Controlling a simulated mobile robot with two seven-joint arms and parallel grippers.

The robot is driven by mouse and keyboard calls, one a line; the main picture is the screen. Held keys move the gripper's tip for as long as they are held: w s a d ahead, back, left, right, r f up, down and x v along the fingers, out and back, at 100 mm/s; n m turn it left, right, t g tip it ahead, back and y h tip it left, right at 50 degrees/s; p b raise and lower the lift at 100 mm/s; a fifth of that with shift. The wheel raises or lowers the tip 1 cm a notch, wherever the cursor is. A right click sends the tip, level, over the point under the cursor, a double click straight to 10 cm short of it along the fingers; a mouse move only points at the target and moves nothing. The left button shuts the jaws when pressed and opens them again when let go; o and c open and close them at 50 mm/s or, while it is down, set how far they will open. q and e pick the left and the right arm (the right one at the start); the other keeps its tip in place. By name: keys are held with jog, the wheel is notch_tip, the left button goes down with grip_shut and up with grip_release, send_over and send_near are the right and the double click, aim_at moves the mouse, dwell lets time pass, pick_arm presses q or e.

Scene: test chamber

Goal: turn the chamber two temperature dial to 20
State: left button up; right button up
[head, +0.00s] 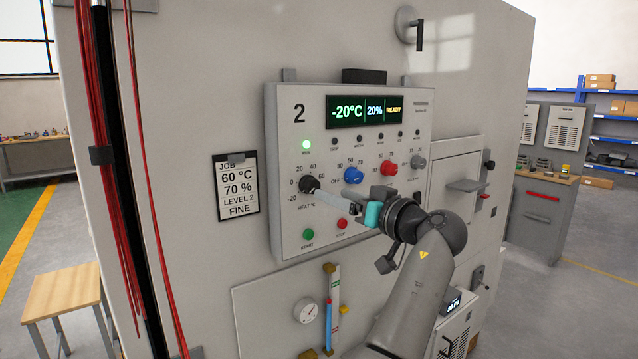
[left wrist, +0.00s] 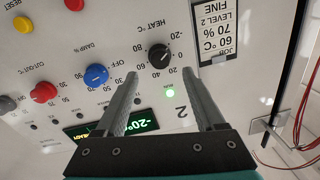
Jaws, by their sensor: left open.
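The black HEAT °C dial (head: 307,184) is on the left of the control panel marked 2, with a scale from -20 up past 40. The panel's display (head: 364,110) reads -20°C, 20% and READY. My left gripper (head: 320,194) is open, its fingers reaching toward the dial from the right. In the left wrist view, the dial (left wrist: 159,54) lies just past and between the two spread fingertips (left wrist: 160,76). I see no clear contact. Which mark the dial's pointer is on I cannot tell. My right gripper is not in view.
A blue knob (head: 353,175), a red knob (head: 389,168) and a grey knob (head: 418,162) sit right of the dial. Green (head: 308,234) and red (head: 342,223) buttons are below. A job card (head: 236,186) reading 60 °C hangs left of the panel.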

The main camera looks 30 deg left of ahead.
aim_at(315, 187)
pick_arm(q)
jog(key=p+x, duration=0.1)
jog(key=x, duration=0.5)
jog(key=shift+a, duration=0.25)
grip_shut()
dwell(0.3)
